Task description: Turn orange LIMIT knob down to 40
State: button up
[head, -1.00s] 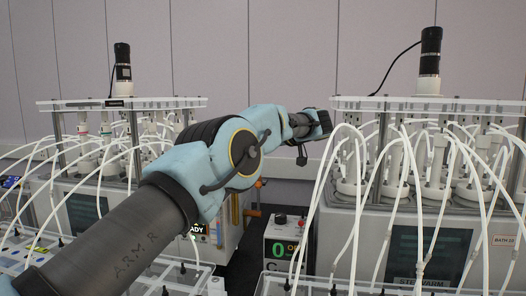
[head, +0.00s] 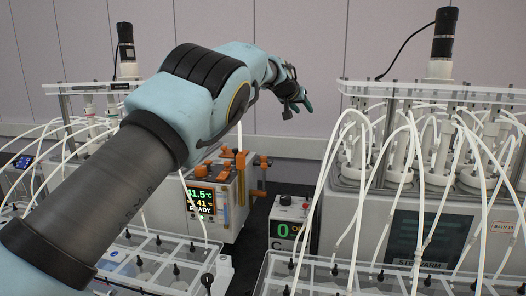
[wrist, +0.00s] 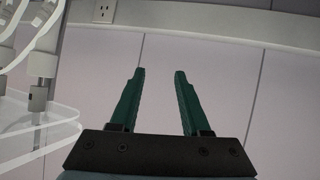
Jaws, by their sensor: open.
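A heating unit (head: 229,215) stands at the middle of the head view, with orange fittings on its top and sides. Its display (head: 200,201) reads 41.5 °C, 41 °C and READY. Orange parts (head: 263,161) show at its upper right; I cannot tell which orange part is the LIMIT knob, and no scale is legible. My gripper (head: 300,104) is up in the air, above and to the right of the unit, touching nothing. In the wrist view its two green fingers (wrist: 159,73) are apart and empty, in front of the wall.
A small box (head: 288,222) with a green 0 stands right of the unit. Reactor racks with white tubes stand left and right, the right one on a bath (head: 470,237). Clear-lidded trays (head: 345,272) fill the front. A wall socket (wrist: 106,10) shows in the wrist view.

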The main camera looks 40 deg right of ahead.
jog(key=w+a+f+n+y, duration=0.1)
jog(key=w+a+f+y, duration=0.2)
jog(key=a, duration=0.5)
jog(key=n+y+p, duration=0.1)
jog(key=n+y, duration=0.1)
jog(key=y, duration=0.3)
send_near(263, 157)
jog(key=p+x, duration=0.4)
jog(key=x, duration=0.4)
jog(key=shift+w+d+f, duration=0.15)
jog(key=shift+w+d, duration=0.1)
grip_shut()
